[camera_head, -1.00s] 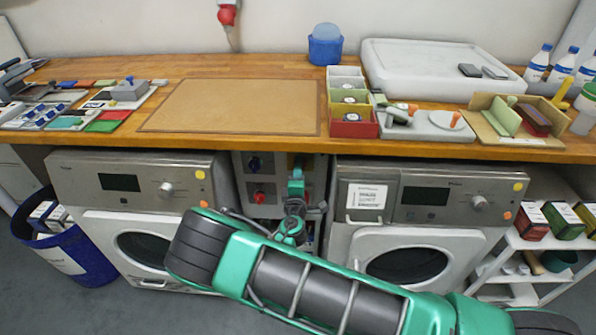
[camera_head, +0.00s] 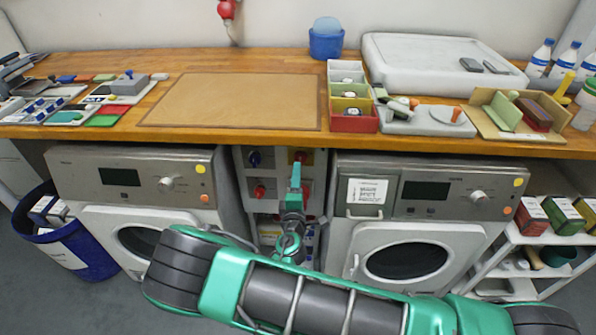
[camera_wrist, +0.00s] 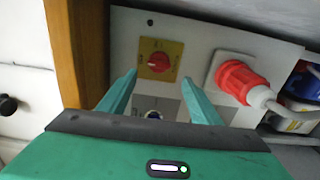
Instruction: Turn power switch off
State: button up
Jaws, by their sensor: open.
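The power switch (camera_wrist: 159,62) is a red rotary knob on a yellow square plate, mounted on a pale panel (camera_wrist: 195,35) in the wrist view. My gripper (camera_wrist: 163,85) is open, with its two green fingers pointing toward the panel, apart from the knob. The knob appears between and beyond the fingertips.
A red plug with a grey cable (camera_wrist: 240,82) sits in a socket right of the switch. Blue and red knobs (camera_head: 254,159) are left of it on the panel. Washing machines (camera_head: 130,180) (camera_head: 430,195) flank the narrow gap, and a wooden worktop (camera_head: 225,140) overhangs it.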

jog(key=s, duration=0.3)
jog(key=shift+s, duration=0.3)
jog(key=shift+s+a, duration=0.1)
